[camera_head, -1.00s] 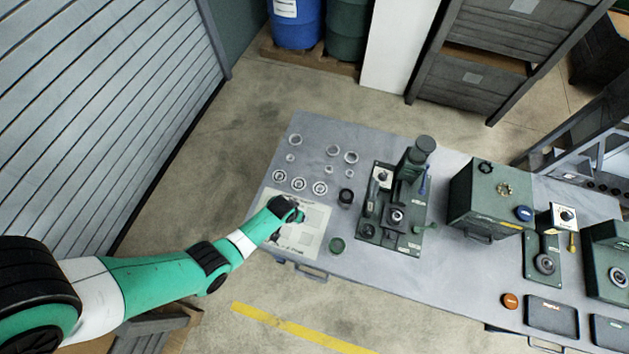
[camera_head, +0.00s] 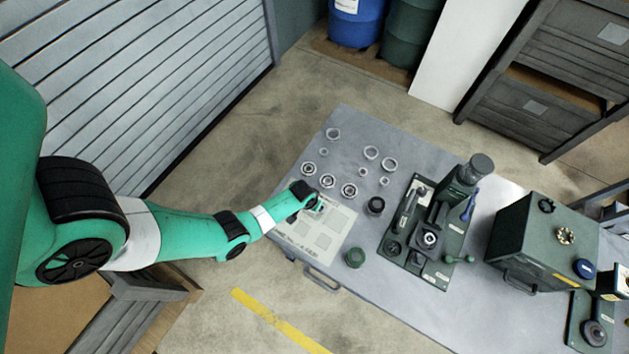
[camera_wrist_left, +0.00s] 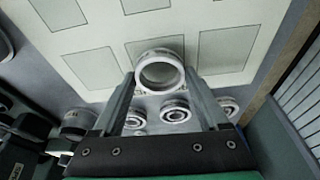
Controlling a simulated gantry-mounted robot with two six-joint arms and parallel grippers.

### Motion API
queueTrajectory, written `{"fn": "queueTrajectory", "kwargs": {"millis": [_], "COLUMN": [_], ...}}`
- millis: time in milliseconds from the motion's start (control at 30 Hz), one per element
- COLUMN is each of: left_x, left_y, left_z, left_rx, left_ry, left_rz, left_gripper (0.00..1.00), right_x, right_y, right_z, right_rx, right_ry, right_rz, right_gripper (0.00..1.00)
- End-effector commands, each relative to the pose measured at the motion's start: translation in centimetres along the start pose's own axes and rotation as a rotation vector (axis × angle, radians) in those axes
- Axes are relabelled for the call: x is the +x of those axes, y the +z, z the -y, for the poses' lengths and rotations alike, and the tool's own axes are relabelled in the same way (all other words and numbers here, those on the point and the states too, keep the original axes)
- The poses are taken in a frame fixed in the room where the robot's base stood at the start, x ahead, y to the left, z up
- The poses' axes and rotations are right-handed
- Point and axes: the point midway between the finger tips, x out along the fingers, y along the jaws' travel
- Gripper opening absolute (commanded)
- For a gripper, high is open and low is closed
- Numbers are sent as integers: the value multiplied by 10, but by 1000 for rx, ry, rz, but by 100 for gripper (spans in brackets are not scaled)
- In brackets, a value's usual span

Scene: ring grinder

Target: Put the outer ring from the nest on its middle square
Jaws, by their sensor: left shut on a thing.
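My left gripper (camera_head: 319,206) is over the far part of a pale sheet (camera_head: 298,249) printed with grey squares. In the left wrist view, the gripper (camera_wrist_left: 160,76) is shut on a light metal outer ring (camera_wrist_left: 160,89), held between its fingertips. The ring overlaps the near edge of the middle square (camera_wrist_left: 140,46) of the nearer row in that view. A left square (camera_wrist_left: 88,68) and a right square (camera_wrist_left: 228,50) flank it. I cannot tell whether the ring touches the sheet. In the head view the gripper mostly hides the ring. My right gripper is not in view.
Beyond the sheet is a row of bearings (camera_head: 327,181), with loose rings (camera_head: 371,152) behind. A black cup (camera_head: 375,206) and a green round part (camera_head: 355,258) stand right of the sheet. A green press fixture (camera_head: 429,239) and a green box (camera_head: 540,235) stand farther right.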

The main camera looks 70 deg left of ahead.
Motion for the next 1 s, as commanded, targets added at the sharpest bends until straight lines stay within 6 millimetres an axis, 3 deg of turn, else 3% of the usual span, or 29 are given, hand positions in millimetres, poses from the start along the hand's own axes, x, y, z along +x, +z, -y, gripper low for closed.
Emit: {"fn": "queueTrajectory", "kwargs": {"millis": [33,400,433,533,833,1000], "left_x": [10,11,10,9,6,-18], "left_y": [3,3,3,3,2,-3], "left_z": [0,0,0,0,0,-1], "left_rx": [-1,-1,-1,-1,0,2], "left_ry": [0,0,0,0,0,1], "left_rz": [0,0,0,0,0,0], "left_gripper": [14,14,80,98,100,100], "right_x": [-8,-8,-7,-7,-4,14], "right_y": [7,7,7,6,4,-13], "right_z": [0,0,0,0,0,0], "right_rx": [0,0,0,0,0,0], "right_ry": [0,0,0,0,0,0], "right_rz": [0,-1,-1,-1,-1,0], "right_gripper": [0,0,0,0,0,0]}}
